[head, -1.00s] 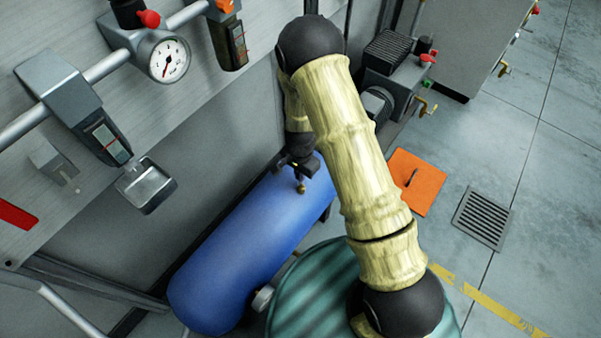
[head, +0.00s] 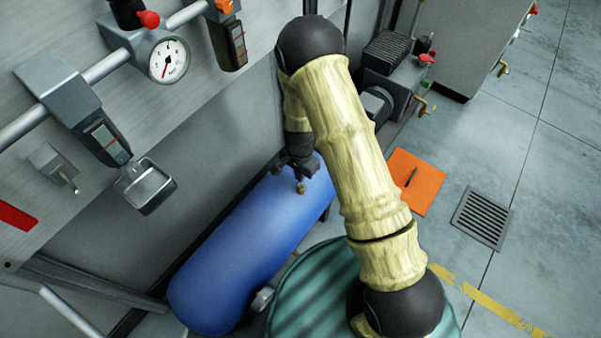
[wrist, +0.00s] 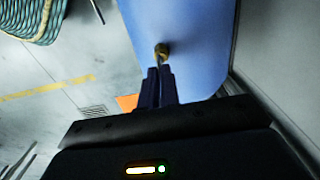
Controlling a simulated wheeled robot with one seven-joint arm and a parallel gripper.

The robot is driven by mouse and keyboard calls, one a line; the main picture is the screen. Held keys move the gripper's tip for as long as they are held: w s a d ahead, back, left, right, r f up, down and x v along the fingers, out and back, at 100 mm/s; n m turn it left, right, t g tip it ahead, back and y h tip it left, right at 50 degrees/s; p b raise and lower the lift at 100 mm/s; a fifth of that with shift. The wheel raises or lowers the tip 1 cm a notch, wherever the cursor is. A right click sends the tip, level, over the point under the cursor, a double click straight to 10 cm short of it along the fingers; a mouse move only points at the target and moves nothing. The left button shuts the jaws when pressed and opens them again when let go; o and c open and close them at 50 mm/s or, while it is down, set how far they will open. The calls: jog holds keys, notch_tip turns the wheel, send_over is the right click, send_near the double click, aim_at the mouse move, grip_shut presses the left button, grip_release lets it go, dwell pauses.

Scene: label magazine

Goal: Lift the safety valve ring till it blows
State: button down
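The safety valve is a small brass fitting (head: 300,187) on top of the blue air tank (head: 235,250). It also shows in the wrist view (wrist: 164,49), just beyond my fingertips. My gripper (head: 297,172) is at the valve, above the tank. In the wrist view its two dark fingers (wrist: 159,70) are close together, and a slim brass part, seemingly the ring, reaches from the valve in between their tips. The ring itself is too small and dark to make out clearly. I cannot tell whether it is lifted.
A pressure gauge (head: 169,60) and pipe fittings are on the grey wall panel at upper left. A teal ribbed drum (head: 310,295) stands beside the tank under my arm. An orange sheet (head: 418,180) and a floor grate (head: 482,218) lie at right, with open floor around them.

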jog(key=shift+w+d+r, duration=0.2)
jog(key=shift+w+d, duration=0.05)
jog(key=shift+w, duration=0.1)
jog(key=shift+r+p, duration=0.6)
jog(key=shift+p, duration=0.3)
jog(key=c, duration=1.7)
grip_release()
jog(key=shift+c, duration=0.2)
jog(key=shift+o, duration=0.7)
jog(key=shift+s+a+f, duration=0.1)
jog(key=shift+s, duration=0.05)
notch_tip(320, 180, up, 17)
jog(key=p, duration=0.3)
jog(key=shift+r, duration=0.2)
